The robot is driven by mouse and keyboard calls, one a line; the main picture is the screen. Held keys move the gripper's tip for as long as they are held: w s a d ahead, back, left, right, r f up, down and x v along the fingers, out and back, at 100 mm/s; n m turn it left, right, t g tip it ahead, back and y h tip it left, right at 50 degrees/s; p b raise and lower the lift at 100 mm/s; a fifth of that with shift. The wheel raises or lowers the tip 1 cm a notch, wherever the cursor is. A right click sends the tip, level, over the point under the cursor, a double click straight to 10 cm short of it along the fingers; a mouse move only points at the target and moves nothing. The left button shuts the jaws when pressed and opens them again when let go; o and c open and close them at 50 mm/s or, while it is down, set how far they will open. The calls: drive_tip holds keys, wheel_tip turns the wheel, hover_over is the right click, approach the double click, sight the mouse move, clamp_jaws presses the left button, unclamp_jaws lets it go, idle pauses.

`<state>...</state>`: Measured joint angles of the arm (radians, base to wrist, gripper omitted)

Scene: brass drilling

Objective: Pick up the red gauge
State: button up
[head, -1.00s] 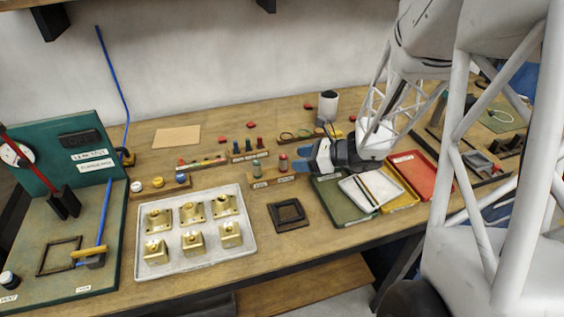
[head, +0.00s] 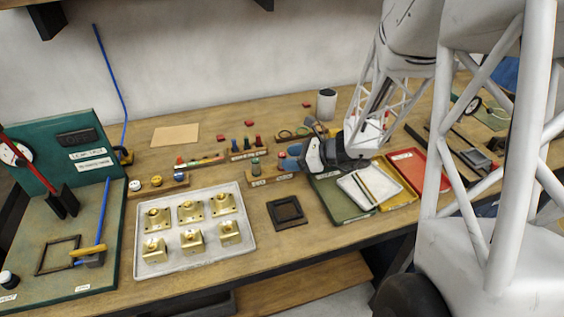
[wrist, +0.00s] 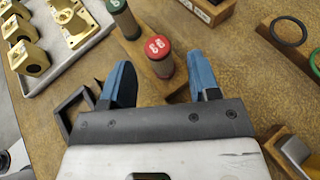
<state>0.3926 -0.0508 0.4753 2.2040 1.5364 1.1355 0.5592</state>
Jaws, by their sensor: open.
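The red gauge (wrist: 158,52) is a dark cylinder with a red top bearing white marks. It stands upright in a wooden stand (wrist: 150,82) on the bench. In the head view it is mostly hidden by my gripper (head: 289,157). In the wrist view my gripper (wrist: 160,78) is open, with one blue finger on each side of the gauge's line and a gap visible on both sides. A green-topped gauge (wrist: 117,8) stands beside it in the same stand; it also shows in the head view (head: 255,165).
A tray (head: 151,269) of brass parts lies to the left, with a dark square frame (head: 287,213) in front of the stand. Green (head: 336,206), yellow and red (head: 420,164) trays are on the right. Another peg rack (head: 246,155) stands behind the gauges.

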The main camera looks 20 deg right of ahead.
sight(281, 154)
drive_tip(key=shift+a+f, duration=0.1)
drive_tip(key=shift+x, duration=2.5)
drive_tip(key=c, duration=1)
drive_tip(key=shift+c, duration=0.2)
drive_tip(key=shift+r, duration=2)
drive_tip(key=s+r, duration=0.1)
drive_tip(key=s, duration=1.5)
drive_tip(key=shift+a, duration=0.25)
